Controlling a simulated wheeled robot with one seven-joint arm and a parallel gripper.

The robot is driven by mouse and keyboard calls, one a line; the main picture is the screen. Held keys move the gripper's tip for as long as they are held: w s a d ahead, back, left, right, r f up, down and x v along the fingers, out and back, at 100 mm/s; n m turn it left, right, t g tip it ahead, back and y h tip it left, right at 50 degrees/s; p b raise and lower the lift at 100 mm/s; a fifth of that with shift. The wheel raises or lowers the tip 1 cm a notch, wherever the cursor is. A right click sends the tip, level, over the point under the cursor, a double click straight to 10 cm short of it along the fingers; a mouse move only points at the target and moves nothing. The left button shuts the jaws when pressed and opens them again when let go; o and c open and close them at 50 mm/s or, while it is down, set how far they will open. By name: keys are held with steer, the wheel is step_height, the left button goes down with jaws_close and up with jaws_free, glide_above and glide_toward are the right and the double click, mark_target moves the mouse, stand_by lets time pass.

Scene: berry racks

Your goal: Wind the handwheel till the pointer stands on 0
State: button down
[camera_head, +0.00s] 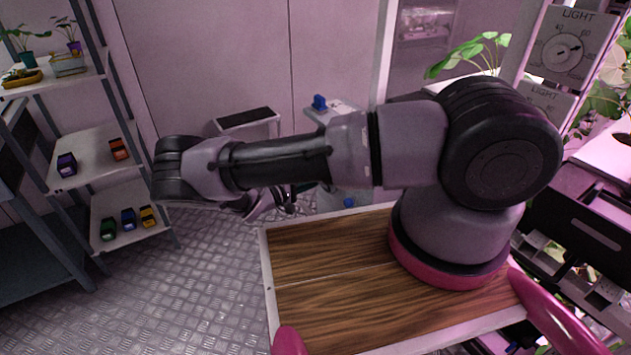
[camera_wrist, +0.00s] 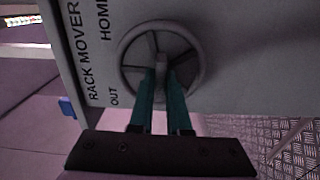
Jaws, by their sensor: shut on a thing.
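A grey spoked handwheel (camera_wrist: 201,62) is mounted on a grey panel (camera_wrist: 235,50) in the wrist view. The panel is lettered "RACK MOVER", "HOME" and "OUT". My gripper (camera_wrist: 161,80) reaches the wheel from below in that view, its two teal fingers closed on a grey part of the wheel near its middle. Whether that part is a spoke or a handle, I cannot tell. No pointer or 0 mark for this wheel can be made out. In the head view my gripper (camera_head: 268,204) is partly hidden behind my arm, and the wheel cannot be made out.
A round dial (camera_head: 562,52) marked "LIGHT" is on a panel at the upper right. A shelf rack (camera_head: 100,150) with small coloured boxes and plants stands at the left. A blue object (camera_head: 320,102) sits on a pale stand. Open metal floor (camera_head: 200,280) lies left of my wooden deck.

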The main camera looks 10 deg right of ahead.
steer(key=c, duration=0.9)
jaws_free()
steer(key=shift+a, duration=0.1)
steer(key=v, duration=1)
steer(key=shift+s+a, duration=0.15)
steer(key=shift+a, duration=0.2)
steer(key=shift+r, duration=0.1)
